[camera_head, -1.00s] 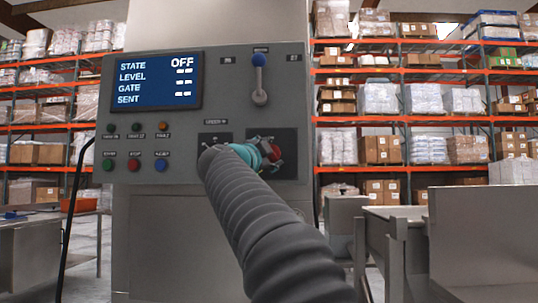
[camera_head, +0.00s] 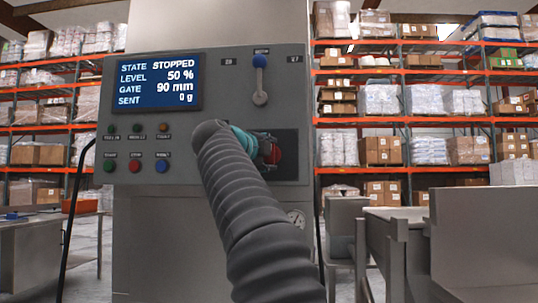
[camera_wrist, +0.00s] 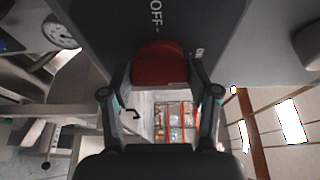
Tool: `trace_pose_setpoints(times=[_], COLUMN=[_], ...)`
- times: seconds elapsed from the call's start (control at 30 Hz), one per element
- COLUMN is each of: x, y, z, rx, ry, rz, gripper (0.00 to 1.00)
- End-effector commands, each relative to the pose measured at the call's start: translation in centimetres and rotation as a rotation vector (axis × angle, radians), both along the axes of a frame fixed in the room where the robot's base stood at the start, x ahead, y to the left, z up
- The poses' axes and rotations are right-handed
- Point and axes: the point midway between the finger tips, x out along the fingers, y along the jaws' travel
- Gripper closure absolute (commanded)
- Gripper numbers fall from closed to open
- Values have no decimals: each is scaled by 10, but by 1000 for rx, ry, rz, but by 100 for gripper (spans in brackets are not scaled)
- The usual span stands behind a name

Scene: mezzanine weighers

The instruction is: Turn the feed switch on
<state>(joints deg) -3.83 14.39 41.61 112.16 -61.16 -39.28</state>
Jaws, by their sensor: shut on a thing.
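The feed switch is a red rotary knob (camera_head: 275,153) on a dark plate at the lower right of the grey control panel (camera_head: 215,120). My gripper (camera_head: 264,149), with teal parts, reaches it from the left in the head view. In the wrist view, my gripper (camera_wrist: 160,76) is shut on the red knob (camera_wrist: 158,62), with one finger on each side. An "OFF" label shows beyond the knob there. The panel screen (camera_head: 160,82) reads STATE STOPPED, LEVEL 50 %, GATE 90 mm, SENT 0 g. My arm and gripper hide part of the switch plate.
A blue-tipped lever (camera_head: 260,75) stands upright above the switch. Several small buttons and lamps (camera_head: 136,148) sit under the screen. A round gauge (camera_head: 297,218) is below the panel. Metal bins (camera_head: 480,240) stand at the right, with stocked racks behind.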

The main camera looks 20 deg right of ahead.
Motion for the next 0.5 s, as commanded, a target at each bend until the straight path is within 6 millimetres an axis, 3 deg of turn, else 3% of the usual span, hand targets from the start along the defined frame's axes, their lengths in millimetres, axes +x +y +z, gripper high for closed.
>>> trace_pose_setpoints(times=[0.37, 0.4, 0.5], x=[0, 0, 0], y=[0, 0, 0], z=[-1, -1, -1], rx=[6, 6, 5], ry=[-3, -3, -2], rz=[0, 0, 0], gripper=[74, 37, 15])
